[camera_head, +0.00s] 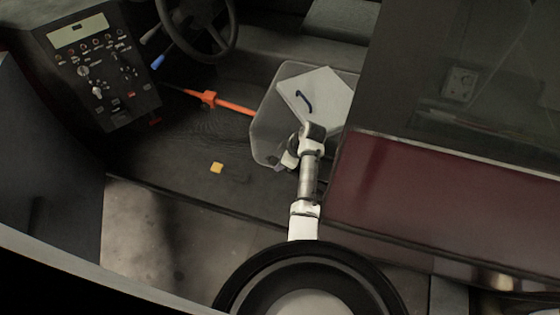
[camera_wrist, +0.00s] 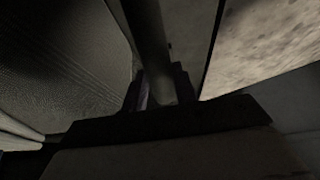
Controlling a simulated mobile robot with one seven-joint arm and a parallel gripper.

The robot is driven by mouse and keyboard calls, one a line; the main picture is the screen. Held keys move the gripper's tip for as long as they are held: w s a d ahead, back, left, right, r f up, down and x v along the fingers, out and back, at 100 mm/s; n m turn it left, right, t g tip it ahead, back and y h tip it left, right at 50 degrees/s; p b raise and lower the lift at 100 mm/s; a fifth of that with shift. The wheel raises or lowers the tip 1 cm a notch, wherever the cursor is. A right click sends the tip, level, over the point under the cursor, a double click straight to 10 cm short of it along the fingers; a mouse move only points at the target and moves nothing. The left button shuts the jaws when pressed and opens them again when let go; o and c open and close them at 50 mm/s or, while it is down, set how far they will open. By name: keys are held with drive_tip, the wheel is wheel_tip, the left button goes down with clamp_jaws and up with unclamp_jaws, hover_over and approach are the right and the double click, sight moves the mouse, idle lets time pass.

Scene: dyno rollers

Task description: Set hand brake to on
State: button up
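In the head view my arm reaches into a dark vehicle cab, and my gripper (camera_head: 283,166) is low beside a clear bin, mostly hidden by my own wrist. In the wrist view the two dark fingers of my gripper (camera_wrist: 158,92) stand apart, with a dark round bar (camera_wrist: 148,35) running down between them. I cannot tell whether they press on it. I cannot tell for sure which part is the hand brake.
The clear bin (camera_head: 262,125) holds a white sheet (camera_head: 318,95) with a dark blue curved piece. An orange bar (camera_head: 232,106) and a yellow block (camera_head: 216,168) lie on the cab floor. A control panel (camera_head: 100,70) stands left, a dark red panel (camera_head: 430,200) right.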

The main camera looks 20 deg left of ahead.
drive_tip(key=o, duration=0.4)
drive_tip(key=shift+d+r, duration=0.1)
drive_tip(key=shift+r, duration=0.1)
drive_tip(key=shift+o, duration=0.2)
wheel_tip(320, 180, up, 9)
drive_tip(key=p, duration=0.6)
drive_tip(key=shift+p, duration=0.3)
wheel_tip(320, 180, up, 11)
drive_tip(key=shift+b, duration=0.3)
